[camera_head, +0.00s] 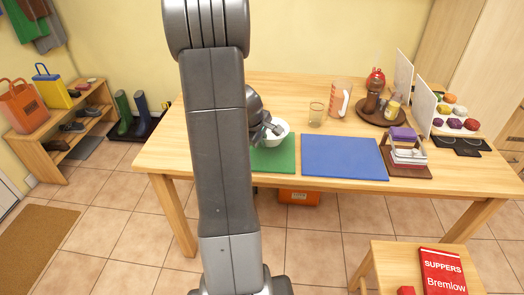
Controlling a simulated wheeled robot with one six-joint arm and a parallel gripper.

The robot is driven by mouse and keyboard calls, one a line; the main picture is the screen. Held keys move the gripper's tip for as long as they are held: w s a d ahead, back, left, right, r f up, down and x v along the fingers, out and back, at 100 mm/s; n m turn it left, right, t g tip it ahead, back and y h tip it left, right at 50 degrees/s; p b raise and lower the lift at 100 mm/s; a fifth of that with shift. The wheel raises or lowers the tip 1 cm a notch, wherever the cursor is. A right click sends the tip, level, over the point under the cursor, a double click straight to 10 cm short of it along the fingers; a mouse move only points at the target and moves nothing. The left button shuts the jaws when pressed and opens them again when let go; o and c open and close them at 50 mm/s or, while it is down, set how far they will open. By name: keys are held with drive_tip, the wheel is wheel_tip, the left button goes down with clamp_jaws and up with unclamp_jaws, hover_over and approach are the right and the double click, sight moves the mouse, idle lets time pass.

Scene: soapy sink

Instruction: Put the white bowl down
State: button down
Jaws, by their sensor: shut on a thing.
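The white bowl (282,126) is over the back part of the green mat (274,158) on the wooden table. My gripper (272,130) is at the bowl's left side, shut on its rim. My arm hides the left part of the green mat and some of the bowl's surroundings. I cannot tell whether the bowl touches the mat or is held just above it.
A blue mat (345,158) lies right of the green one. A glass (317,114) and a clear jug (340,98) stand behind. The table's front edge is close.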

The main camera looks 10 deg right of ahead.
drive_tip(key=shift+f+b, duration=0.5)
drive_tip(key=shift+f, duration=1.3)
drive_tip(key=shift+f, duration=0.1)
drive_tip(key=c, duration=1.6)
unclamp_jaws()
drive_tip(key=shift+o, duration=0.2)
drive_tip(key=shift+r, duration=0.3)
drive_tip(key=p+v, duration=0.2)
drive_tip(key=v, duration=0.9)
drive_tip(key=shift+s+a+r, duration=0.15)
drive_tip(key=shift+s+r, duration=0.05)
drive_tip(key=shift+r, duration=0.05)
